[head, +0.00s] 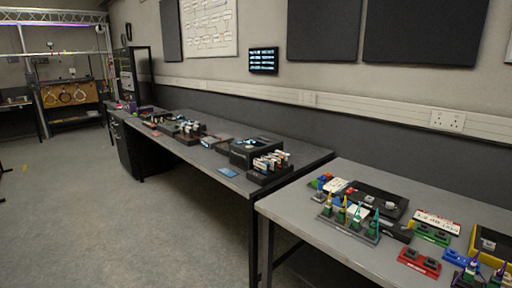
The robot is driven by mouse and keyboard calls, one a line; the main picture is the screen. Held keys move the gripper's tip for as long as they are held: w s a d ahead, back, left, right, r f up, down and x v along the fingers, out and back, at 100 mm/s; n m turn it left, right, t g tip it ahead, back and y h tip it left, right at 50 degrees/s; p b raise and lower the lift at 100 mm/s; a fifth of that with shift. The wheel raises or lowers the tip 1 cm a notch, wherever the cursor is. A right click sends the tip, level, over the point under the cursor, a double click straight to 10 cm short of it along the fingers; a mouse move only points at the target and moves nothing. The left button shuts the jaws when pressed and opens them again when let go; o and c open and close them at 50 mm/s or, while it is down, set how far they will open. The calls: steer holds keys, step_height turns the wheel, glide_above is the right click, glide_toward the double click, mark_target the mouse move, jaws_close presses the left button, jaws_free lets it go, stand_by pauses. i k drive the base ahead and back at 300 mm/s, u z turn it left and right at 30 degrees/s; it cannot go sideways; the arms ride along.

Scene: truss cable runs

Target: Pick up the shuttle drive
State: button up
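I cannot tell which item is the shuttle drive; things on the benches are small at this distance. On the long middle bench (300,152), a dark rack (262,178) holds several small upright pieces with white and orange ends, in front of a black box (243,152). A small blue flat item (228,172) lies left of the rack. Further back on the same bench are more small devices (187,130). My gripper is not in view.
The near right bench (290,205) holds a rack of pointed coloured pieces (348,222), a black tray (378,198), a red block (419,262) and a green block (432,235). Grey floor (110,220) is open at left. A wall screen (263,60) hangs above.

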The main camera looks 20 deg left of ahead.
mark_target(196, 129)
steer(key=u, duration=2.2)
steer(key=i, duration=3.25)
steer(key=z, duration=1.45)
